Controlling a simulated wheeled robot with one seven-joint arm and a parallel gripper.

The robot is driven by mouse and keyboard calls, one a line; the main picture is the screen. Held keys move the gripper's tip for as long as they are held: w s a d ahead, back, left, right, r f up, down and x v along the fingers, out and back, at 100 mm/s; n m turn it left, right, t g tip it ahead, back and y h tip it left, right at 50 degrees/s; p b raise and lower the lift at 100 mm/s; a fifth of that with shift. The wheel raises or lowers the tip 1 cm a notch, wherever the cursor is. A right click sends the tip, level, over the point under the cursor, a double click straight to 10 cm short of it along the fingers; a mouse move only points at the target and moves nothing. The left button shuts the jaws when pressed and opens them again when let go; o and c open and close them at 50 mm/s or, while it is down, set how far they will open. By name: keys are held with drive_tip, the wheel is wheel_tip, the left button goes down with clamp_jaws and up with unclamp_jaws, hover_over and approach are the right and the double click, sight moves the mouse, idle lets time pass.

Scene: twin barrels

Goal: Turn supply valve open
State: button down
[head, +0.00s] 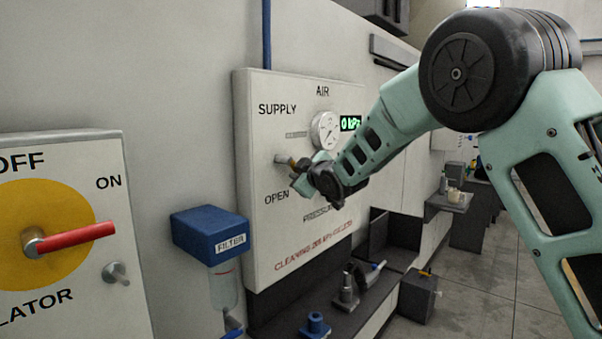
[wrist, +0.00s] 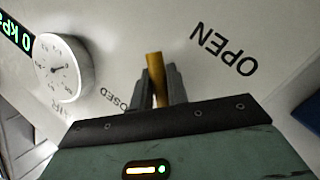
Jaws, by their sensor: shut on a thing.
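The supply valve sits on the white air panel (head: 265,210), under the word SUPPLY and above the word OPEN. Its orange-yellow handle (wrist: 155,75) stands between my two fingers in the wrist view, and they are shut on it. In the head view my gripper (head: 297,178) is at the valve, and the fingers and wrist hide most of the handle. A grey valve stub (head: 281,159) shows just left of the fingers. In the wrist view the word OPEN lies to the right of my gripper (wrist: 163,92), and a partly hidden CLOSED label lies to the left.
A round gauge (head: 325,130) and a green display (head: 350,123) reading 0 kPa are above my gripper. A blue filter (head: 210,233) juts out at left, beside an isolator panel with a red handle (head: 75,240). A dark bench (head: 335,315) with fittings lies below.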

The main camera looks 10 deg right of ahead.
sight(279, 184)
drive_tip(key=m+p, duration=0.1)
drive_tip(key=m+g+p, duration=0.1)
drive_tip(key=s+a+m+g, duration=0.1)
drive_tip(key=shift+a+f+m+y+p, duration=0.1)
drive_tip(key=shift+f+m+y+p, duration=0.2)
drive_tip(key=shift+y+p, duration=0.1)
drive_tip(key=m+p, duration=0.1)
drive_tip(key=a+m+g+y+p, duration=0.1)
drive_tip(key=p, duration=0.1)
drive_tip(key=shift+s+f+p, duration=0.15)
drive_tip(key=shift+s+p, duration=0.15)
drive_tip(key=shift+s, duration=0.05)
drive_tip(key=shift+s+a+f+m+g+y+p, duration=0.2)
drive_tip(key=shift+a+m+g+y+p, duration=0.25)
drive_tip(key=shift+p, duration=0.45)
drive_tip(key=shift+h, duration=0.25)
drive_tip(key=c, duration=1.4)
unclamp_jaws()
drive_tip(key=shift+f, duration=0.1)
drive_tip(key=shift+o, duration=0.2)
